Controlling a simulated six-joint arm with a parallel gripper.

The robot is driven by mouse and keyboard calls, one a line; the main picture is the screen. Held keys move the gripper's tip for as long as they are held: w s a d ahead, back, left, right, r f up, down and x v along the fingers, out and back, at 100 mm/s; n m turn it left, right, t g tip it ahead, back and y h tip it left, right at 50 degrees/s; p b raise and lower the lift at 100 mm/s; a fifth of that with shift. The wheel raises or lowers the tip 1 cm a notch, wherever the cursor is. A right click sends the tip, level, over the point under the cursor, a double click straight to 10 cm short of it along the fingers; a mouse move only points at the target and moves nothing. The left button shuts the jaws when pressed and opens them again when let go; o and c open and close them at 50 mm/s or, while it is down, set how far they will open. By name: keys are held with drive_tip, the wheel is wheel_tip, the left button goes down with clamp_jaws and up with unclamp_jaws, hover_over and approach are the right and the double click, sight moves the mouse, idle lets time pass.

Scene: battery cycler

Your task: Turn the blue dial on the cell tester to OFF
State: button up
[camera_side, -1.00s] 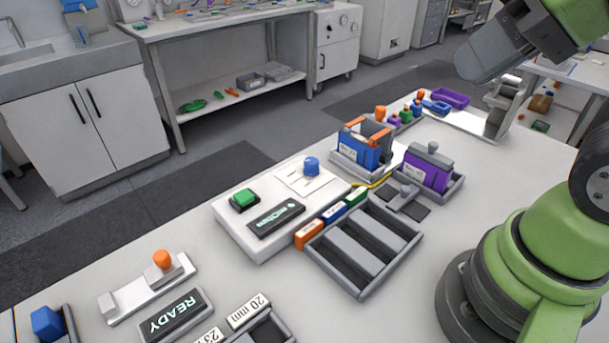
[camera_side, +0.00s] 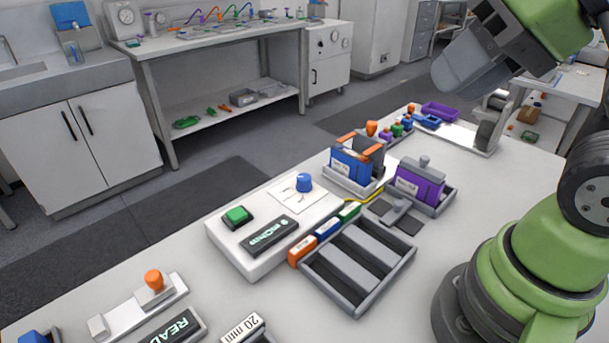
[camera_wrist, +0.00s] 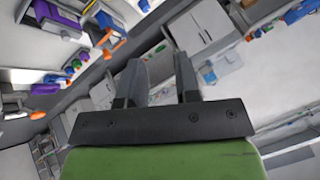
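The cell tester (camera_side: 258,258) is a white box on the bench in the side view. Its blue dial (camera_side: 304,182) stands upright on a white marked plate (camera_side: 291,199) at the tester's far end. The marks are too small to read, so I cannot tell the dial's setting. My gripper (camera_side: 447,84) is high above the bench, right of the dial and well apart from it. In the wrist view my gripper (camera_wrist: 160,70) has its two fingers spread with nothing between them. I cannot pick out the dial in that view.
The tester also has a green button (camera_side: 237,215) and a dark display (camera_side: 270,236). A blue cell in a holder (camera_side: 352,166), a purple cell (camera_side: 421,182) and a grey compartment tray (camera_side: 345,293) stand close by. The air above the dial is clear.

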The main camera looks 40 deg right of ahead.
drive_tip(key=o, duration=0.4)
drive_tip(key=w+m, duration=0.1)
drive_tip(key=w, duration=0.1)
drive_tip(key=w+m+g, duration=0.1)
drive_tip(key=w, duration=0.1)
drive_tip(key=w+m, duration=0.1)
drive_tip(key=w, duration=0.1)
drive_tip(key=shift+d+r+g, duration=0.2)
drive_tip(key=shift+r+g, duration=0.1)
drive_tip(key=shift+g, duration=0.1)
drive_tip(key=shift+o, duration=0.2)
drive_tip(key=m+g+h, duration=0.2)
drive_tip(key=m+g, duration=0.3)
drive_tip(key=m, duration=0.6)
hover_over(304, 176)
wheel_tip(304, 176, down, 17)
wheel_tip(304, 176, down, 11)
drive_tip(key=shift+r, duration=0.15)
drive_tip(key=shift+c, duration=0.3)
drive_tip(key=c, duration=0.9)
